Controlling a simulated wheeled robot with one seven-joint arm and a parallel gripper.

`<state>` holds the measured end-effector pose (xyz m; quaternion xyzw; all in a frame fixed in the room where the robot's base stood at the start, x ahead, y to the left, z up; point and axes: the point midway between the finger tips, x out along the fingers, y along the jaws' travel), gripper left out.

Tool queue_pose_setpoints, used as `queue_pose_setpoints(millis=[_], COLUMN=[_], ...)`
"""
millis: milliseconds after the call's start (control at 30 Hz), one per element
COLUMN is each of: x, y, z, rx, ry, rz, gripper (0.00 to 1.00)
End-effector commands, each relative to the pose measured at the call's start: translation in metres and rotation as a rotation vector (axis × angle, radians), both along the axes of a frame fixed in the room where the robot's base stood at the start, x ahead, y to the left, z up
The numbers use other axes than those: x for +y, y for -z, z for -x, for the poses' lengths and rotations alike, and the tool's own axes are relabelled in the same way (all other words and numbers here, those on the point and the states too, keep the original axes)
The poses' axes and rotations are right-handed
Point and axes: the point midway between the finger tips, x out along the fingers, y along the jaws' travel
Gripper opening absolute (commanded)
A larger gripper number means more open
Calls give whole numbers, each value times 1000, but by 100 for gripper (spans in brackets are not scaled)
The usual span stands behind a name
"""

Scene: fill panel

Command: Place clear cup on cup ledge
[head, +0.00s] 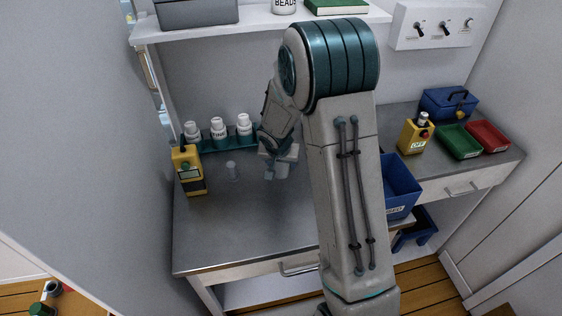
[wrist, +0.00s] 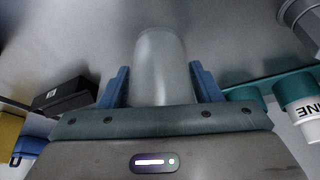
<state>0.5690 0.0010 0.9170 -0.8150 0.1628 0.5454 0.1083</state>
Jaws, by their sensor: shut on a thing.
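The clear cup (wrist: 160,68) is a frosted, see-through cylinder. In the wrist view it sits between the two blue fingers of my gripper (wrist: 160,92), which is shut on it. In the head view my gripper (head: 270,171) is over the steel counter (head: 245,225), right of the bottles; the cup cannot be made out there. A small pale, translucent object (head: 232,169) shows on the counter to its left. No part is clearly marked as the cup ledge; a teal rack (head: 208,141) runs along the back wall.
A yellow device (head: 188,171) stands at the counter's left. A blue bin (head: 401,188) is right of my arm. A shelf (head: 260,27) hangs above. The counter's front is clear.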

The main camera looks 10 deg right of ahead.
Motion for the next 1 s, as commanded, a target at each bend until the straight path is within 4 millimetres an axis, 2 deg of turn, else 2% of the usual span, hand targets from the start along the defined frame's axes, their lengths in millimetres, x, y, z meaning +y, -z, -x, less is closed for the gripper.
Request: queue_pose_setpoints(millis=[100, 133, 200, 500, 667, 1000], x=[0, 0, 0, 0, 0, 9], y=[4, 4, 2, 1, -6, -61], z=[0, 0, 0, 0, 1, 22], rx=[-1, 0, 0, 0, -2, -5], ry=[0, 0, 0, 0, 1, 1], rz=[0, 0, 0, 0, 0, -1], gripper=[35, 61, 80, 80, 80, 80])
